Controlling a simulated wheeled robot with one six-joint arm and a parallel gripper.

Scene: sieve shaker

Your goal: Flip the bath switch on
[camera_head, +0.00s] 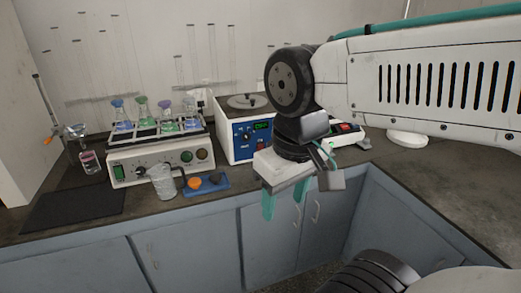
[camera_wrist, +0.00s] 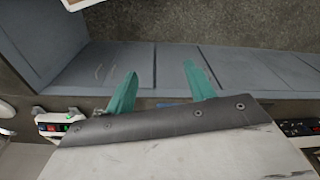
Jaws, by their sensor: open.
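The bath (camera_head: 228,142) is a white box with a blue front panel, a round grey lid on top and a lit green display. Small controls sit on the panel; a reddish one (camera_head: 260,145) lies below the display, too small to tell its position. My gripper (camera_head: 284,200) hangs in front of and to the right of the bath, past the counter's front edge, with its teal fingers pointing down. It is open and empty, apart from the bath. In the wrist view my gripper (camera_wrist: 160,75) shows both fingers spread over the cabinet fronts. The bath is not clearly seen there.
A shaker (camera_head: 158,168) with several coloured flasks stands left of the bath. A glass beaker (camera_head: 163,182) and a blue tray (camera_head: 206,184) sit before it. A white device with a red part (camera_head: 346,128) stands behind my wrist. Blue-grey cabinets (camera_head: 190,248) run below the counter.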

